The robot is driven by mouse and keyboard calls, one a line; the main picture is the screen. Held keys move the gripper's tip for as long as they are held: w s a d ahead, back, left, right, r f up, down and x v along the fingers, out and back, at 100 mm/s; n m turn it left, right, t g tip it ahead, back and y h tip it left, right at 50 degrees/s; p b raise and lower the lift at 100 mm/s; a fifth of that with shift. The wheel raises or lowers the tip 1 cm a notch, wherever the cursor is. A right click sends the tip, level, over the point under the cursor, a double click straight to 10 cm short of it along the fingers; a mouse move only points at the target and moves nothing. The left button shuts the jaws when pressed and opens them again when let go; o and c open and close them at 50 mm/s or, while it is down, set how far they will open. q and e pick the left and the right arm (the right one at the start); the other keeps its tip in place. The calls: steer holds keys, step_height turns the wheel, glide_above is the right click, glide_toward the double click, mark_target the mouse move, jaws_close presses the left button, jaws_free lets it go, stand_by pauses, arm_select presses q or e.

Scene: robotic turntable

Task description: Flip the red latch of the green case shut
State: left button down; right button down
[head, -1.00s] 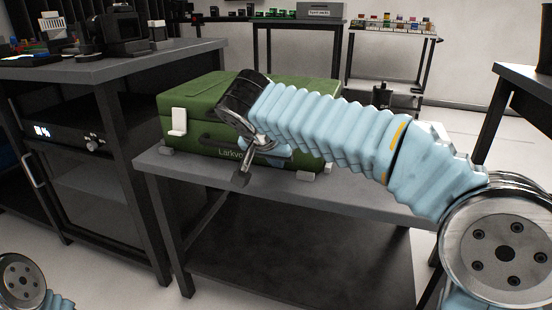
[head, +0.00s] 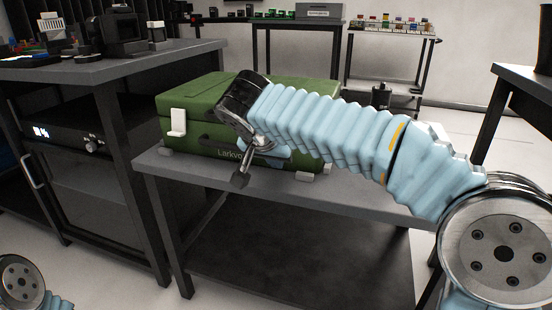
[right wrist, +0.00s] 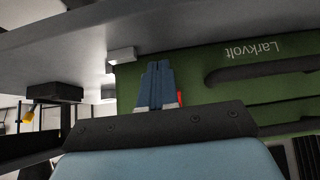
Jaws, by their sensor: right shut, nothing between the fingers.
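The green case (head: 190,97) lies closed on the grey table, and its front also shows upside down in the right wrist view (right wrist: 215,80). Only a small sliver of the red latch (right wrist: 180,97) shows, right beside my right gripper's fingers. In the head view my forearm hides that latch, so I cannot tell its angle. My right gripper (right wrist: 157,66) is shut and empty, its blue fingers together close in front of the case; I cannot tell whether they touch the latch. A white latch (head: 178,122) is on the case's left front. My left gripper is out of view.
The grey table (head: 345,190) has bare room right of the case. A dark handle (right wrist: 255,72) runs along the case front. A cabinet bench (head: 130,62) stands close on the left. A cart (head: 395,33) and a back bench (head: 270,17) stand behind.

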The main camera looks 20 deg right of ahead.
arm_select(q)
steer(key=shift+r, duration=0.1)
arm_select(e)
steer(key=shift+r, duration=0.1)
arm_select(q)
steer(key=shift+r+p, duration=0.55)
steer(key=shift+p, duration=0.1)
arm_select(e)
steer(key=shift+r, duration=0.8)
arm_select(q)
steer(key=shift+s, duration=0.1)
